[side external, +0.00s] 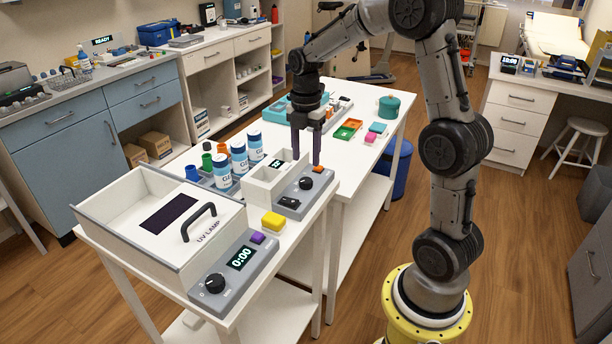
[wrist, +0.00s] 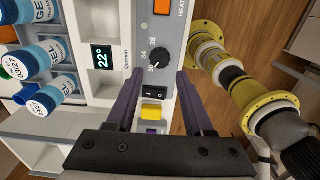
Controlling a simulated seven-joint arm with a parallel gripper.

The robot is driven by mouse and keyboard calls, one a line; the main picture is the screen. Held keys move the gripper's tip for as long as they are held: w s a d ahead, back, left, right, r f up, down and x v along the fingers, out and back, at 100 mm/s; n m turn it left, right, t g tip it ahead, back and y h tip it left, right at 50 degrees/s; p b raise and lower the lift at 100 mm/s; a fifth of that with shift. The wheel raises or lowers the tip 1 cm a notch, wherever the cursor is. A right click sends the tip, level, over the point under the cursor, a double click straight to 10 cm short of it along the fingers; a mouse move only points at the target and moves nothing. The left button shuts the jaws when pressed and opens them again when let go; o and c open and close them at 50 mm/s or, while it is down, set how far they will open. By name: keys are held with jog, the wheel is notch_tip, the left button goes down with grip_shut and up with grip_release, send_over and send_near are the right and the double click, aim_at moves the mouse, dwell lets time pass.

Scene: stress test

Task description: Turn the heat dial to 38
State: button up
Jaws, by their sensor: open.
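The heat dial (wrist: 161,57) is a round black knob on a grey panel marked 30, 34 and 38. Its pointer is too small to read surely; it seems to be near the 30. In the side view the dial (side external: 306,184) sits on the grey front panel of the white warmer box (side external: 262,192). A small display (wrist: 102,58) reads 22°. My gripper (side external: 306,163) points down above the panel, open and empty. In the wrist view its purple fingers (wrist: 158,74) stand wide apart on either side of the panel, apart from the dial.
An orange button (wrist: 162,7) and a black rocker switch (wrist: 155,94) flank the dial. A yellow block (side external: 273,222) lies near the panel. Several blue gel bottles (side external: 239,158) stand beside the box. The UV lamp box (side external: 160,252) has its own knob (side external: 214,283).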

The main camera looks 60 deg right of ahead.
aim_at(306, 180)
notch_tip(306, 180, down, 7)
jog(key=shift+r, duration=0.1)
dwell(0.3)
grip_shut()
